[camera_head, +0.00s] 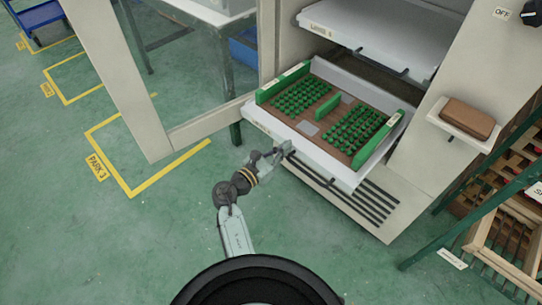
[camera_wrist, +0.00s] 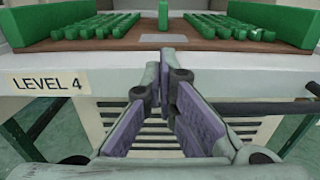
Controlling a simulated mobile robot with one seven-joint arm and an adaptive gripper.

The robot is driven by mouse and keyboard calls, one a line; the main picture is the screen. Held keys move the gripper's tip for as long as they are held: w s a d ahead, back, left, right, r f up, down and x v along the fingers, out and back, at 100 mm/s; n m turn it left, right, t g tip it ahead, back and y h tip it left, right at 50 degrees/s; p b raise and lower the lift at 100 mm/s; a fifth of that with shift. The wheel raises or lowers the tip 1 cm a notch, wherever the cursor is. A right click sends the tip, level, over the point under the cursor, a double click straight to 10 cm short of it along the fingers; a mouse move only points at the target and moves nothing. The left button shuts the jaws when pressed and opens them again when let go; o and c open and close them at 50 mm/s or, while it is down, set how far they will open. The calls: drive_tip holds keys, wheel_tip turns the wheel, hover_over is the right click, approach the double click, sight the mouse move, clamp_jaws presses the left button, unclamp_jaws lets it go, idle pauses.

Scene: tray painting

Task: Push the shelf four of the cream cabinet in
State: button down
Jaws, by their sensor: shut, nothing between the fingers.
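The cream cabinet (camera_head: 478,60) stands open in the head view. Its shelf four (camera_head: 335,163) sticks out of the front, low in the cabinet, and carries a brown tray with green rails and rows of small green pieces. The "LEVEL 4" label (camera_wrist: 44,82) shows on the shelf's front face in the wrist view.
Another white shelf (camera_head: 385,30) sits above. The open cabinet door (camera_head: 112,75) stands at left. A small ledge with a brown block (camera_head: 468,118) is on the right, above a green rack (camera_head: 480,215) with wooden crates.

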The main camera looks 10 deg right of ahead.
sight(312, 122)
drive_tip(key=b+x, duration=0.4)
drive_tip(key=x, duration=2.2)
drive_tip(key=shift+w+d, duration=0.25)
drive_tip(key=shift+w+d+b, duration=0.35)
drive_tip(key=shift+d+b, duration=0.05)
drive_tip(key=shift+d, duration=0.05)
drive_tip(key=shift+w+r, duration=0.1)
drive_tip(key=shift+r, duration=0.25)
drive_tip(key=shift+s+a, duration=0.2)
drive_tip(key=shift+s, duration=0.05)
drive_tip(key=v, duration=0.4)
drive_tip(key=p+v, duration=0.1)
drive_tip(key=v, duration=0.8)
drive_tip(key=shift+s+a+f, duration=0.15)
drive_tip(key=shift+a+f, duration=0.1)
drive_tip(key=shift+f, duration=0.1)
